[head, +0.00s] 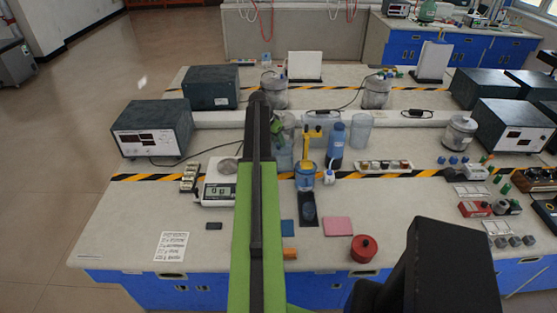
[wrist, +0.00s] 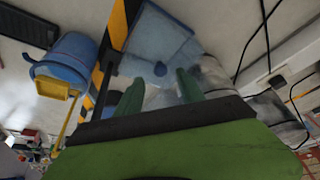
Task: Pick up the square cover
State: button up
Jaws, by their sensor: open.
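A translucent pale-blue square piece (wrist: 165,35) with a small blue knob (wrist: 160,68) lies below my gripper in the wrist view; it looks like the square cover. In the head view a pale translucent box (head: 283,158) stands just behind the striped tape and seems to be the same spot, partly hidden by my arm. My gripper (wrist: 160,92) is open, its green fingers apart on either side near the knob. No contact with the cover can be made out. In the head view the gripper's tip is mostly hidden by my arm.
A blue beaker (head: 305,180) with a yellow fitting stands right of my arm, with a blue bottle (head: 336,143) behind it. Clear containers (head: 360,130) stand close by. A scale (head: 219,190) sits to the left. The front left bench is mostly free.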

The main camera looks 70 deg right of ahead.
aim_at(278, 146)
jog(key=b+x, duration=0.2)
jog(key=x, duration=0.1)
jog(key=shift+d+f, duration=0.1)
jog(key=shift+f, duration=0.25)
jog(key=shift+r, duration=0.15)
jog(key=shift+c, duration=0.3)
grip_shut()
dwell(0.6)
